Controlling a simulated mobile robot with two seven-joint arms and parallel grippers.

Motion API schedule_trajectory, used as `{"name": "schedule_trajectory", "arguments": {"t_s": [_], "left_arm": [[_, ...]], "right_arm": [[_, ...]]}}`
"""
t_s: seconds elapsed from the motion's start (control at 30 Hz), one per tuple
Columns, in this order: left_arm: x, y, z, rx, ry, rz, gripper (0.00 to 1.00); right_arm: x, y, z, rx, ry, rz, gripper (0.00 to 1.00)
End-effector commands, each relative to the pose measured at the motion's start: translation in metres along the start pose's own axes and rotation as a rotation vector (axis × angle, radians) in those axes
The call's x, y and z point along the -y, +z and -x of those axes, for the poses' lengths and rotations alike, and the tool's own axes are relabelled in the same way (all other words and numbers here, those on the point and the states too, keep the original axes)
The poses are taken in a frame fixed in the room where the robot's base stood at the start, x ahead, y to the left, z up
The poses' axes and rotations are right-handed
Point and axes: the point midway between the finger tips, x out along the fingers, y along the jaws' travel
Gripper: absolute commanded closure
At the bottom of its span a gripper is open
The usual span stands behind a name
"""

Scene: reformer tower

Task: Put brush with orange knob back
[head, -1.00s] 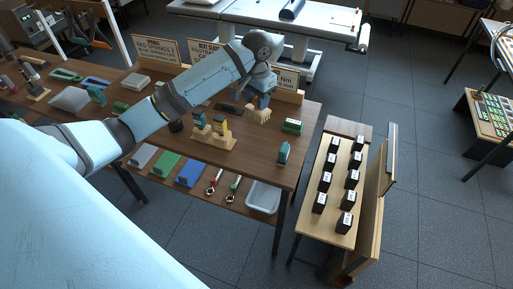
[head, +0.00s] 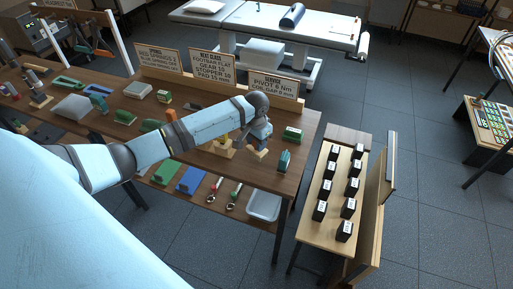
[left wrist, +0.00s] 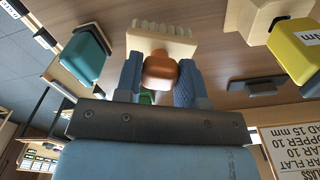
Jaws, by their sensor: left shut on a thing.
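My left gripper (head: 256,142) is shut on the brush with the orange knob. In the left wrist view, the gripper's two fingers (left wrist: 160,85) pinch the orange knob (left wrist: 160,70) from both sides, and the cream bristle block (left wrist: 162,38) points away from the wrist. In the head view, the pale brush (head: 257,154) shows below the gripper, near the bench's front edge. The arm partly hides the wooden stand (head: 219,151) just left of it. I cannot tell whether the brush touches the bench. My right gripper is not in view.
A teal block (head: 284,160) stands close to the right, also in the wrist view (left wrist: 84,52). A yellow block (left wrist: 297,48) is on the other side. A rack of black blocks (head: 325,200) stands right.

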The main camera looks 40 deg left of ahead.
Motion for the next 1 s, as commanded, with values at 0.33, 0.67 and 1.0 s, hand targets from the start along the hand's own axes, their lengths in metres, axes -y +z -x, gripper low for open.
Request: {"name": "schedule_trajectory", "arguments": {"t_s": [0.33, 0.67, 1.0], "left_arm": [[0.000, 0.000, -0.034, 0.000, 0.001, 0.000, 0.83], [0.000, 0.001, -0.037, 0.000, 0.000, 0.001, 0.48], [0.000, 0.001, -0.035, 0.000, 0.000, 0.000, 0.39]], "right_arm": [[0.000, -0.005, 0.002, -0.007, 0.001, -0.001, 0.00], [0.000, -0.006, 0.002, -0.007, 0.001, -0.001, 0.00], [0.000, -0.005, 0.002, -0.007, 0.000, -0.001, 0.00]]}}
